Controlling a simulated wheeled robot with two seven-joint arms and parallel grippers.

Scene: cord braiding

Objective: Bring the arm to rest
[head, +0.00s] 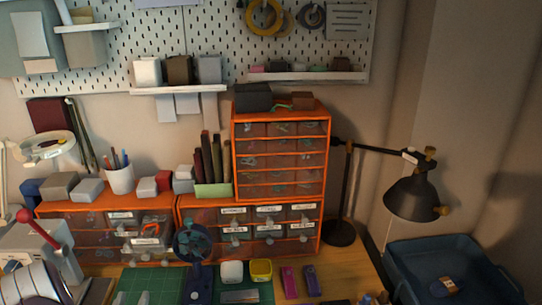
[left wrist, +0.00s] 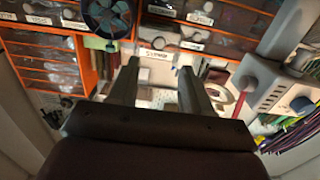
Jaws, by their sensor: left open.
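My left gripper (left wrist: 159,65) shows in the left wrist view with its two fingers apart. Nothing is between the fingers, and the gap faces blurred shelf items and a labelled drawer front. My right gripper shows in neither view. Thin purple and green strands (left wrist: 298,136) show at the lower right of the left wrist view, clear of the fingers.
Orange drawer units (head: 281,190) stand against the pegboard wall. A fan (head: 193,240), a green mat (head: 137,283) and a yellow box (head: 261,270) occupy the bench front. A red-knobbed press (head: 50,235) stands left. A black lamp (head: 412,196) and blue bin (head: 405,257) are right.

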